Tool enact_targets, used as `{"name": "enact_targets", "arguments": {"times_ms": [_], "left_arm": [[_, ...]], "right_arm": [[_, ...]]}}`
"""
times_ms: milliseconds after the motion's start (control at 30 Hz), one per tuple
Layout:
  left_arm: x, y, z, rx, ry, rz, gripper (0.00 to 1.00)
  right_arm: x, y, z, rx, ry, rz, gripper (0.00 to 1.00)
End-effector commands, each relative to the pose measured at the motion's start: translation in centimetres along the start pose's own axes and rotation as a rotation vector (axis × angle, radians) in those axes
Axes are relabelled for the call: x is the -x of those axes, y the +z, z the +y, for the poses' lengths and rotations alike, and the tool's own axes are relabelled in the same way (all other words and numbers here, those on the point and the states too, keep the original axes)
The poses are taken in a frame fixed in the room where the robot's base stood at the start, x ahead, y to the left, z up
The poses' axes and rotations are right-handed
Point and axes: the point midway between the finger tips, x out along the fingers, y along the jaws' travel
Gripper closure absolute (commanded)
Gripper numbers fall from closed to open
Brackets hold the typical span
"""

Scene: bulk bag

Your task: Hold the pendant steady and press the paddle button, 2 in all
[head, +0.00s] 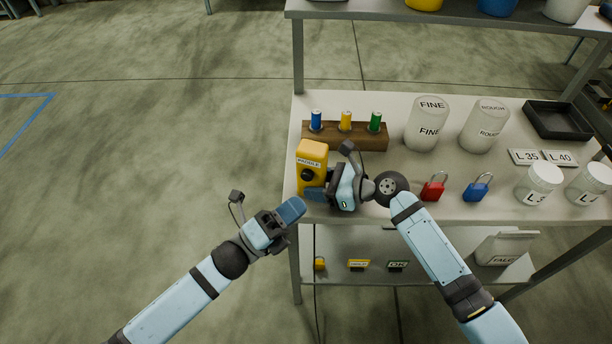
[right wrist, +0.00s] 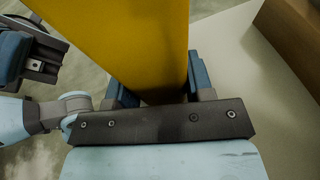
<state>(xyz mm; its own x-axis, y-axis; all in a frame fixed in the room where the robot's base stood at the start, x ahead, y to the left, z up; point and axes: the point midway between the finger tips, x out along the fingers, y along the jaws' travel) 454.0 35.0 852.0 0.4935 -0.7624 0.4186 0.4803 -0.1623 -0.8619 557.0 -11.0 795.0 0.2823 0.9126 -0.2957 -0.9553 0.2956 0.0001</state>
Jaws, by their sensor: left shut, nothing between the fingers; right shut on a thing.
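The yellow pendant (head: 314,153) stands at the left front edge of the bench top. It has a label reading PADDLE and a dark round button (head: 307,175) on its front. My right gripper (head: 322,192) is shut on the pendant's lower part from the right; the right wrist view shows the yellow body (right wrist: 140,40) between its two fingers. My left gripper (head: 295,209) is shut and empty, in front of and below the pendant, apart from the button. Part of it also shows at the left of the right wrist view (right wrist: 30,62).
A wooden rack (head: 362,138) with blue, yellow and green pegs stands behind the pendant. A red padlock (head: 433,190), a blue padlock (head: 478,190) and white jars marked FINE (head: 427,128) and ROUGH (head: 484,128) are to the right. Open floor lies left of the bench.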

Motion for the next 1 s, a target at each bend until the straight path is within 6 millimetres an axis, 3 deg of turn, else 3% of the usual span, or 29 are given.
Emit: {"name": "enact_targets", "arguments": {"times_ms": [267,900,933,1000], "left_arm": [[1.35,-0.99,-0.96,0.0,0.001,0.001,1.0],[1.34,-0.99,-0.99,-0.001,0.0,0.001,1.0],[1.34,-0.99,-0.99,0.0,0.0,0.0,1.0],[1.34,-0.99,-0.99,0.0,0.0,0.001,1.0]], "right_arm": [[0.01,0.08,-0.02,0.001,0.0,-0.001,0.65],[0.01,0.08,-0.02,0.001,0.0,-0.001,0.65],[0.01,0.08,-0.02,0.001,0.0,-0.001,0.48],[0.01,0.07,-0.01,0.001,0.0,-0.001,0.32]]}}
